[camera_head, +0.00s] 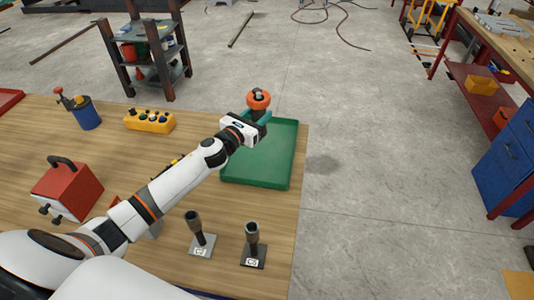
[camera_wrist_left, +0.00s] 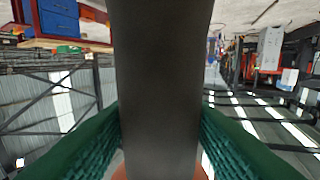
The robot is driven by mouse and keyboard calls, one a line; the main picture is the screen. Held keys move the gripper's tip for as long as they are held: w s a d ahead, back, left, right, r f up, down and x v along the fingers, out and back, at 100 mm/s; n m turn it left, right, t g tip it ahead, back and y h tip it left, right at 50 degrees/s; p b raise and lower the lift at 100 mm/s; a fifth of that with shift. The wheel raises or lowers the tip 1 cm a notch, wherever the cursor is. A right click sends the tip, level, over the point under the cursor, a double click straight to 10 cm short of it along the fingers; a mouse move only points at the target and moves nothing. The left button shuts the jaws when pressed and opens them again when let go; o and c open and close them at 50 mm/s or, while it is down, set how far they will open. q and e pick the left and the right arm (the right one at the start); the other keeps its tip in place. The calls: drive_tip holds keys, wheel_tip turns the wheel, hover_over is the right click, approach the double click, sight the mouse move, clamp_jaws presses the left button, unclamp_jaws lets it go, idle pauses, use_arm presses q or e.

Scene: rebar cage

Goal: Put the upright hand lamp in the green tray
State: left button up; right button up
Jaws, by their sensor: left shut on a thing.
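The hand lamp (camera_head: 258,98) has an orange ring at its top and a dark body. My left gripper (camera_head: 260,116) is shut on it and holds it upright at the far end of the green tray (camera_head: 268,160). In the left wrist view the lamp's dark grey body (camera_wrist_left: 160,80) stands between the two green fingers, with a little orange at the bottom edge. The arm and gripper hide the lamp's lower part, so I cannot tell whether it touches the tray. The visible tray floor is empty. My right gripper is not in view.
The tray lies on the wooden table (camera_head: 150,160) at its right edge. Two labelled stands (camera_head: 252,255) with dark upright pieces are in front. Open floor lies to the right.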

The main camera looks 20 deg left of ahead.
use_arm(q)
drive_tip(key=shift+w+d+f+b, duration=0.1)
drive_tip(key=shift+w+f+b, duration=0.15)
drive_tip(key=shift+f, duration=0.2)
drive_tip(key=shift+w+f+b, duration=0.15)
drive_tip(key=shift+f+b, duration=0.1)
drive_tip(key=shift+f, duration=0.2)
wheel_tip(320, 180, down, 5)
drive_tip(key=b, duration=0.4)
drive_tip(key=shift+s+f+b, duration=0.1)
drive_tip(key=shift+b, duration=0.25)
drive_tip(key=shift+f+b, duration=0.4)
drive_tip(key=shift+f, duration=0.1)
wheel_tip(320, 180, down, 4)
drive_tip(key=b, duration=0.3)
drive_tip(key=shift+r, duration=0.4)
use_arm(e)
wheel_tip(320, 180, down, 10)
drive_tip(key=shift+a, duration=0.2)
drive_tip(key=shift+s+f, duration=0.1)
use_arm(q)
drive_tip(key=o, duration=0.7)
drive_tip(key=shift+f, duration=0.2)
drive_tip(key=o, duration=0.5)
drive_tip(key=shift+r, duration=0.1)
drive_tip(key=shift+c, duration=0.2)
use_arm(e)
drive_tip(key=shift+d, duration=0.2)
